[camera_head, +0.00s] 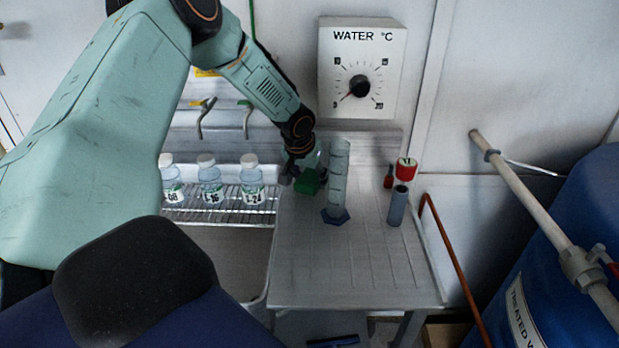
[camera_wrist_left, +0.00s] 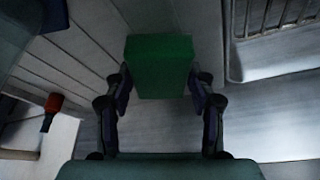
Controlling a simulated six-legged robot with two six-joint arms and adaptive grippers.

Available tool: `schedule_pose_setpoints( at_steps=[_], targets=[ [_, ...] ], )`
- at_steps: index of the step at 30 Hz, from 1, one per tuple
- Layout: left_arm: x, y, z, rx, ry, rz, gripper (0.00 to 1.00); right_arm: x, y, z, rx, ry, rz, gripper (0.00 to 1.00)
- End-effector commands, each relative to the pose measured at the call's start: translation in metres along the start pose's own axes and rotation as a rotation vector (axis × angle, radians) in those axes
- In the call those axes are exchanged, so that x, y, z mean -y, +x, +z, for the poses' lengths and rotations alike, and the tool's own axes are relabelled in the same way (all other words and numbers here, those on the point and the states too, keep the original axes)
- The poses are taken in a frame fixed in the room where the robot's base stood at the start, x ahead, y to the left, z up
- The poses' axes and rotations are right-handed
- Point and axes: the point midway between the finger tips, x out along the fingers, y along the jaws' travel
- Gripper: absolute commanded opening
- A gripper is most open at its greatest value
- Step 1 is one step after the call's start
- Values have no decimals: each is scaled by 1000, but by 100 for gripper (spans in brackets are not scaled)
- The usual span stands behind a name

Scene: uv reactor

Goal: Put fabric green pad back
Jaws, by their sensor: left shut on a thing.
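The green fabric pad (camera_wrist_left: 159,66) is a small green block held between the two fingers of my left gripper (camera_wrist_left: 160,88) in the left wrist view. In the head view the pad (camera_head: 308,182) shows at the end of my left arm, over the left part of the ribbed drainboard (camera_head: 370,262). My left gripper (camera_head: 297,176) is shut on it there, just left of a tall clear measuring cylinder (camera_head: 339,178). Whether the pad touches the surface is hard to tell. My right gripper is not in view.
Three labelled bottles (camera_head: 210,182) stand on a wire rack (camera_head: 228,203) left of the drainboard. A grey tube (camera_head: 398,206) and a red-capped item (camera_head: 405,168) stand at right. A water dial (camera_head: 361,68) hangs behind. The drainboard's front is clear.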

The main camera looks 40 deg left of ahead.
Motion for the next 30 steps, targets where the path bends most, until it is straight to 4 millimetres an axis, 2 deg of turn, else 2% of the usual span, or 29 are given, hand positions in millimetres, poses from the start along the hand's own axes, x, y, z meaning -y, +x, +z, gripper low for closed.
schedule_pose_setpoints(
  at_steps=[8,9,16,26,30],
  targets=[
    [0,2,1,-1,0,0,21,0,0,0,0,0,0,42],
    [0,2,0,-1,0,0,57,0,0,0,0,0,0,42],
    [0,2,0,-1,0,0,76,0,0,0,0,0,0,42],
    [0,1,0,-1,0,0,78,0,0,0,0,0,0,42],
    [0,-11,-2,-2,-1,2,78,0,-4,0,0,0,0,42]
  ],
)
